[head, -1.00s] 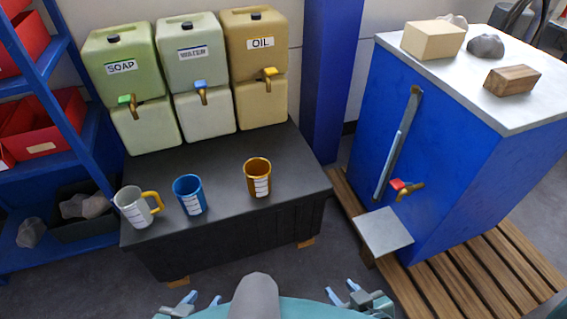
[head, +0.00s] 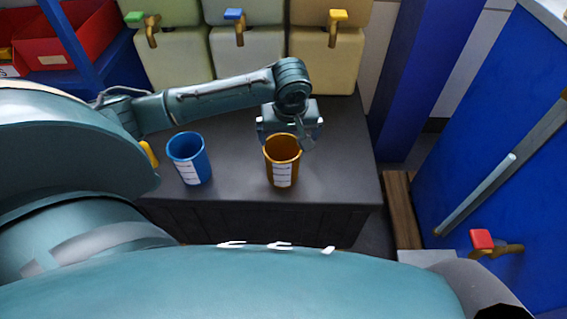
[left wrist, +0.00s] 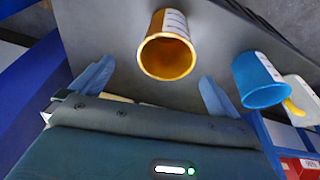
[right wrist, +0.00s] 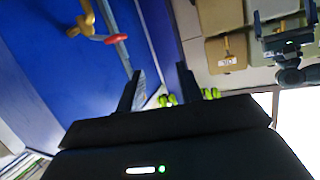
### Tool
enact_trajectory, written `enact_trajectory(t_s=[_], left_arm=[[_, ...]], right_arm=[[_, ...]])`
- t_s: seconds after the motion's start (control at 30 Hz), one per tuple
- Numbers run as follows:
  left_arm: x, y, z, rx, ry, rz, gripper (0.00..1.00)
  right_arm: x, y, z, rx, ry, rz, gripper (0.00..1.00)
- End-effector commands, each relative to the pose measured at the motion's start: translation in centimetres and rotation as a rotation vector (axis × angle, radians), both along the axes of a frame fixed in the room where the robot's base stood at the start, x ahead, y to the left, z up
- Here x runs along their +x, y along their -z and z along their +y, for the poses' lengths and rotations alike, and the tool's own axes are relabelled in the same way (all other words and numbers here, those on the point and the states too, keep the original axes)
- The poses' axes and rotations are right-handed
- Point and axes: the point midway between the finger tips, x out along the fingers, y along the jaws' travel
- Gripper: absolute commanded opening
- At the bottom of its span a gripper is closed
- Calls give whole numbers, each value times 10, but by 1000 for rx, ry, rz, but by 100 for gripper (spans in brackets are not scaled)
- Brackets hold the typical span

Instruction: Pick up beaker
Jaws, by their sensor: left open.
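An orange beaker (head: 283,162) with a white scale label stands upright on the dark bench top. A blue beaker (head: 189,160) stands to its left. Only the yellow handle of the white beaker (head: 149,153) shows past my arm. My left gripper (head: 291,135) is open just behind the orange beaker, partly overlapping it in the picture. In the left wrist view the orange beaker (left wrist: 168,52) lies between the spread fingers of my left gripper (left wrist: 156,72), and no grasp shows. My right gripper (right wrist: 160,69) is open and empty, away from the beakers.
Tanks with green, blue and yellow taps (head: 338,16) stand behind the bench (head: 235,190). A blue cabinet with a red tap (head: 482,239) stands at right, and a blue post (head: 413,80) is between them. Red bins (head: 95,30) are at upper left.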

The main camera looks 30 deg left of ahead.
Motion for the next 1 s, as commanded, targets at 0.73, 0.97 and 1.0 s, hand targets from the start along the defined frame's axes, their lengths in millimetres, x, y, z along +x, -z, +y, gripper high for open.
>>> enact_trajectory(t_s=[0.73, 0.97, 1.0], left_arm=[[18, 79, 29, 28, -67, 11, 100], [25, 113, 33, 28, -66, 11, 100], [26, 117, 34, 29, -66, 12, 100]], right_arm=[[5, 28, 9, -49, -42, -7, 36], [6, 46, 14, -80, -66, 4, 36], [6, 48, 15, -83, -69, 6, 36]])
